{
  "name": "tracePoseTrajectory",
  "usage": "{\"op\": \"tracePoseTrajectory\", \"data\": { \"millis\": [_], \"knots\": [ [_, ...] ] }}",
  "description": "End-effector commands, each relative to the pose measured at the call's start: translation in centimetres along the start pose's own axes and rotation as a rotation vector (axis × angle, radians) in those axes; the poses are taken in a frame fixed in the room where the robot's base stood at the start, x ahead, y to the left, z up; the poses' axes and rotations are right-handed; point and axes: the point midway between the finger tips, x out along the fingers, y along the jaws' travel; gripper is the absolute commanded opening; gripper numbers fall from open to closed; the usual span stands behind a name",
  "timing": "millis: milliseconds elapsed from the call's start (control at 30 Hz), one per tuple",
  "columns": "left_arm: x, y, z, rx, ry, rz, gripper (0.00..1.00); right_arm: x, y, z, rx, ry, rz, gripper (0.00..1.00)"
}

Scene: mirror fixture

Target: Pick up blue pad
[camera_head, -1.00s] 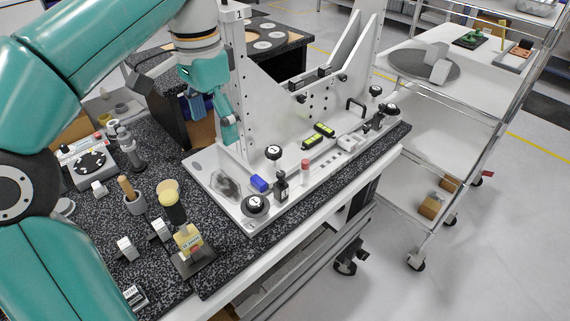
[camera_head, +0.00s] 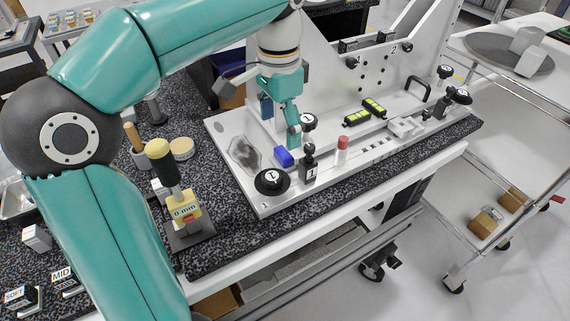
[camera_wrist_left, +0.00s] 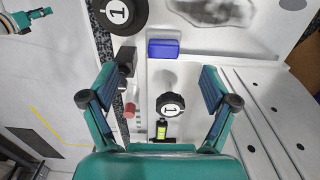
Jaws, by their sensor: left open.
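The blue pad (camera_head: 284,156) is a small blue block lying on the white fixture plate (camera_head: 232,181), beside a round black knob marked 1. In the left wrist view the blue pad (camera_wrist_left: 163,49) shows at the upper middle, beyond the fingertips and between their lines. My left gripper (camera_head: 292,135) is just behind and right of the pad in the head view, pointing down. In the wrist view its two fingers (camera_wrist_left: 167,92) are wide apart with nothing between them touching. My right gripper is not in view.
The black knob (camera_head: 272,182), a black clamp (camera_head: 308,163) and a red-tipped post (camera_head: 341,150) stand close around the pad. Two yellow-green levels (camera_head: 365,112) lie farther right.

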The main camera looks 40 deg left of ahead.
Motion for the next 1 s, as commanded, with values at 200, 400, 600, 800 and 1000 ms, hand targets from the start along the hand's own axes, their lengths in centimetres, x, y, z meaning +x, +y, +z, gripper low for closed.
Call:
{"op": "tracePoseTrajectory", "data": {
  "millis": [200, 400, 600, 800, 1000],
  "knots": [
    [3.2, -0.1, 0.1, -0.002, -0.001, 0.001, 0.86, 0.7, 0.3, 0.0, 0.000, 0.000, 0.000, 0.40],
    [4.2, -0.2, 0.1, -0.003, -0.001, 0.001, 0.86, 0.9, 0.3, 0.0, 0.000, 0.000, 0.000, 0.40],
    [7.0, -0.7, -0.1, -0.004, -0.003, 0.002, 0.86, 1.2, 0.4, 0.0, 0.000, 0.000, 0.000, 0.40],
    [8.7, -0.6, -0.1, -0.004, 0.000, 0.001, 0.86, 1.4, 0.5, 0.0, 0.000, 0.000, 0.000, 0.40],
    [8.8, -0.6, -0.1, -0.003, 0.001, 0.000, 0.86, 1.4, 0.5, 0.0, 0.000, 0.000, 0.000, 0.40]
  ]
}}
